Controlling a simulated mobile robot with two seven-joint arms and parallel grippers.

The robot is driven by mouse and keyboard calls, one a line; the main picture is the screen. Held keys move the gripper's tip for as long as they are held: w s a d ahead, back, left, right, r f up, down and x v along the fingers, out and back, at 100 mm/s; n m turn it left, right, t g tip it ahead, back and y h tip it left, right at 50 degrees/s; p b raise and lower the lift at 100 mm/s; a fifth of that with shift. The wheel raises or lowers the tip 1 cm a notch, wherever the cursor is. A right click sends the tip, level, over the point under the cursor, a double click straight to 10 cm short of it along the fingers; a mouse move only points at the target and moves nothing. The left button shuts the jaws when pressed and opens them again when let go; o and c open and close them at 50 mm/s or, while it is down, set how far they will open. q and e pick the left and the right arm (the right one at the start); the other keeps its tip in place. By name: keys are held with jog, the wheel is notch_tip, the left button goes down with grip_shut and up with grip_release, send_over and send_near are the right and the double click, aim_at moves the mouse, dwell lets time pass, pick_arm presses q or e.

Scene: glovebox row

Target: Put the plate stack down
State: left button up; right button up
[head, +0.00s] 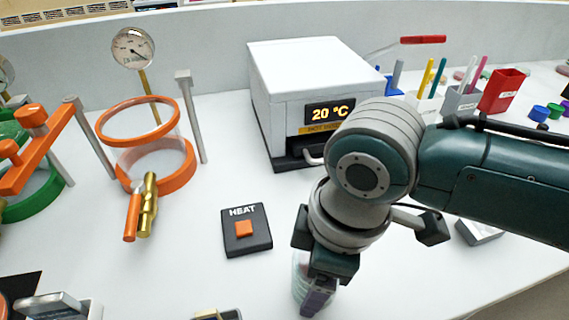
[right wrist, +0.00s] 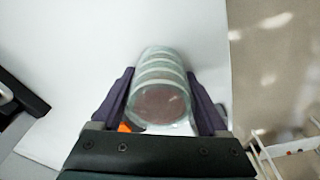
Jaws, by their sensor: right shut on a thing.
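The plate stack (right wrist: 160,85) is a column of several clear round dishes with pale rims and a brownish end face. My right gripper (right wrist: 165,103) is shut on it, with one dark purple finger on each side. In the head view the right gripper (head: 317,290) points down over the white worktop near the bottom edge. The plate stack (head: 299,275) shows there only partly, behind the fingers. I cannot tell whether its base touches the worktop. My left gripper is not in view.
A white heating box (head: 300,75) reading 20 °C stands behind the right arm. A black HEAT button pad (head: 246,230) lies left of the gripper. An orange-ringed glass vessel (head: 150,150) stands further left. The worktop edge and floor (right wrist: 275,70) are to the right in the wrist view.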

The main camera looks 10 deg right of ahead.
jog(key=shift+f, duration=0.1)
jog(key=o, duration=1.5)
jog(key=shift+c, duration=0.2)
